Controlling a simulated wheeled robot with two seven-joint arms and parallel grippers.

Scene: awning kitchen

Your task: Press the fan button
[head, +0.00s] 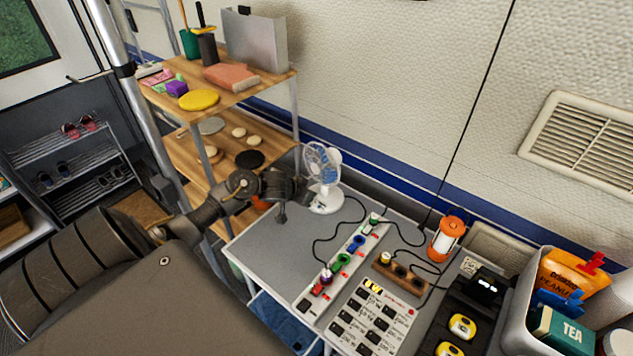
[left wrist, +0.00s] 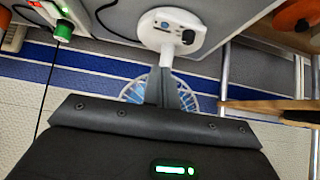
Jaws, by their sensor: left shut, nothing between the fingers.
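A small white desk fan with a blue-tinted round cage (head: 322,160) stands upright at the table's far left corner. Its white base also shows upside down at the top of the left wrist view (left wrist: 165,42). A blue button and a dark knob or button are visible on that base; which one is the fan button I cannot tell. Contact is not visible. My right gripper is out of view.
A grey table (head: 270,240) holds a power strip (head: 345,262) with coloured switches, cables, a label board (head: 365,318) and an orange lantern (head: 447,238). A wooden shelf (head: 245,90) stands behind my left arm. A bin with packets (head: 520,315) is at right.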

